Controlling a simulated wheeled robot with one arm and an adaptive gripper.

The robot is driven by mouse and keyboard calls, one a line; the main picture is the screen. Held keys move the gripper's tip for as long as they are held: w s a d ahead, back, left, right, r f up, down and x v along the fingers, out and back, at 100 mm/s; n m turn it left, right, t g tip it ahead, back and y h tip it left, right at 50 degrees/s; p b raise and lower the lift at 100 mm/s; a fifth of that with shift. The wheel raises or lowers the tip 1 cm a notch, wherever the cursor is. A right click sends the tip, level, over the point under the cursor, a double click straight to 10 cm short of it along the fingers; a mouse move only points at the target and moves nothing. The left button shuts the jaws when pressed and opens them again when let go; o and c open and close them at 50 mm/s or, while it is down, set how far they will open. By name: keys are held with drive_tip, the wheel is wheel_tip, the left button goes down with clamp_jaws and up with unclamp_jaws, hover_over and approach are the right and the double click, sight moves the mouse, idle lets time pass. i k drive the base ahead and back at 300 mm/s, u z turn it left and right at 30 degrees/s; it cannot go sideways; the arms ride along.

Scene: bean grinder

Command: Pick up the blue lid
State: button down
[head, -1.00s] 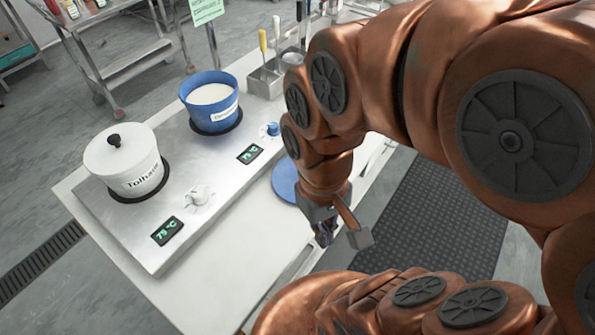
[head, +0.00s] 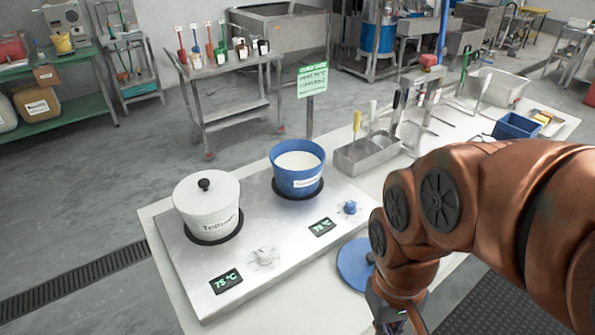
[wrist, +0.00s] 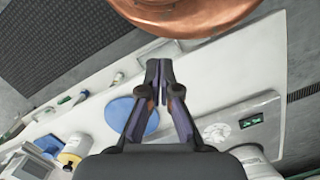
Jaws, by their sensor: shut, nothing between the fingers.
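The blue lid (head: 352,268) lies flat on the white table at the front edge of the metal heating plate, its right part hidden behind my arm. In the wrist view the lid (wrist: 118,108) shows behind the left finger and in the gap between the fingers. My gripper (wrist: 158,66) is shut and empty, its fingertips together. The tips point past the lid over white tabletop. In the head view the gripper is at the bottom edge, right of the lid, partly cut off. An open blue pot (head: 297,178) with white contents stands on the plate.
A white lidded pot (head: 207,212) stands on the heating plate (head: 290,235), left of the blue pot. A metal utensil holder (head: 367,155) and a green sign (head: 312,80) are behind. Bare table lies around the lid.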

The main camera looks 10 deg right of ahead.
sight(356, 262)
drive_tip(key=k, duration=1)
drive_tip(key=u, duration=1.5)
drive_tip(key=i, duration=0.9)
drive_tip(key=z, duration=1.2)
